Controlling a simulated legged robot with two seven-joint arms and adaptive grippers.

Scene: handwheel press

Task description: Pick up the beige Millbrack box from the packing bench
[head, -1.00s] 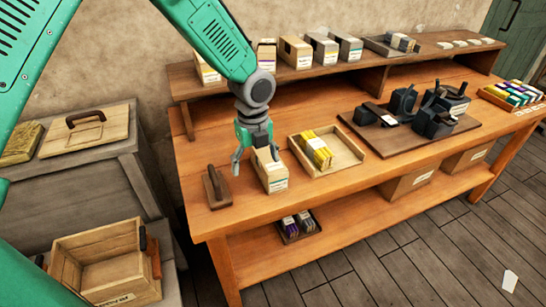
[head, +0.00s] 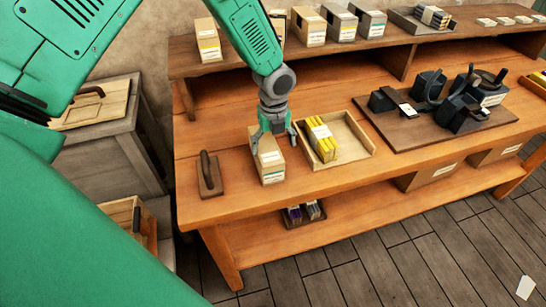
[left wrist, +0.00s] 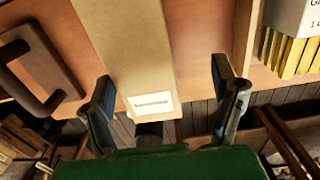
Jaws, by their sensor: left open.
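The beige box (head: 268,160) stands upright on the front part of the packing bench (head: 225,210), with a white label on its front. In the left wrist view the beige box (left wrist: 125,45) shows between the fingers, its pale label near the bottom. My left gripper (head: 272,132) is open at the box's top, one finger on either side. In the left wrist view the left gripper (left wrist: 165,105) has a gap on both sides of the box. I cannot tell whether either finger touches it. My right gripper is not in view.
A dark block with a handle (head: 209,175) stands just left of the box. A wooden tray (head: 362,150) with yellow packets (head: 321,140) is close on the right. The handwheel press (head: 450,105) sits further right. A raised shelf (head: 340,50) with several boxes runs behind.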

